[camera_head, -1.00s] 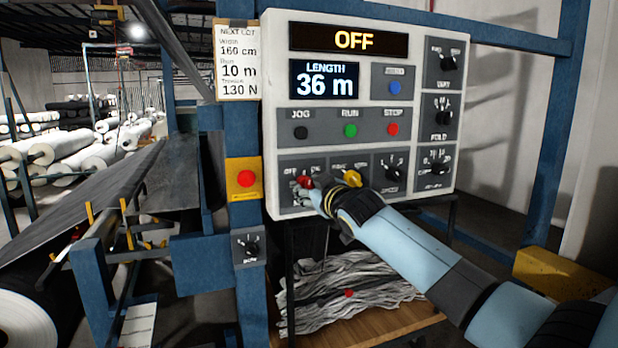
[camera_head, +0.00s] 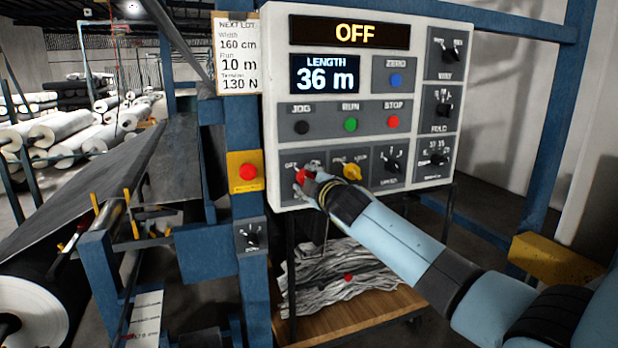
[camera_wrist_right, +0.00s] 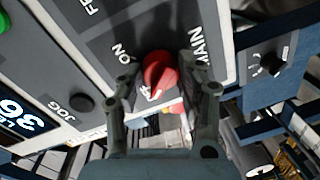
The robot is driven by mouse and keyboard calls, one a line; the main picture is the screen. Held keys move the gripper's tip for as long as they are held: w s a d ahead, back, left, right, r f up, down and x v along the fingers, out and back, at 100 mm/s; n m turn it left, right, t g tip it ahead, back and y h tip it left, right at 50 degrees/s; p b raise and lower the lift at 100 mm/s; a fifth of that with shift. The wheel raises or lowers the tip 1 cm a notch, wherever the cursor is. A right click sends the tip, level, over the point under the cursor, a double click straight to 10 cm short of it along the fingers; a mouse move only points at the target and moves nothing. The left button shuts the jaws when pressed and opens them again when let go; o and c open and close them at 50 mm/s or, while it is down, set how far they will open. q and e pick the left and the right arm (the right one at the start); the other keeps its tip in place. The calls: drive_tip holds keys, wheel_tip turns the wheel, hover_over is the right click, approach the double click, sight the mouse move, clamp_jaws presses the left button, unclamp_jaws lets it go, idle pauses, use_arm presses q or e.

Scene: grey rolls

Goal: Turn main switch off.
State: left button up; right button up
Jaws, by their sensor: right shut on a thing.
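The control panel (camera_head: 276,100) shows OFF on its top display (camera_head: 355,35). The red main switch (camera_head: 302,175) is at the panel's lower left, partly hidden by my right gripper (camera_head: 305,184). In the right wrist view the red knob (camera_wrist_right: 158,70) sits between the two fingers of my right gripper (camera_wrist_right: 160,80), near the labels ON and MAIN. My right gripper is shut on it. White marks show beside the knob, but I cannot tell exactly which label it points to. My left gripper is not in view.
A yellow knob (camera_head: 352,171) sits close right of the main switch. JOG, RUN and STOP buttons (camera_head: 350,124) are above. A red button on a yellow plate (camera_head: 247,173) and a small dial (camera_head: 252,237) are to the left. Grey cloth (camera_head: 340,280) lies below.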

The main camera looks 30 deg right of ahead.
drive_tip(key=shift+f+n, duration=0.1)
drive_tip(key=shift+n, duration=0.2)
idle(0.4)
drive_tip(key=o, duration=1.2)
drive_tip(key=shift+c, duration=0.2)
drive_tip(key=v, duration=1.2)
drive_tip(key=shift+a, duration=0.1)
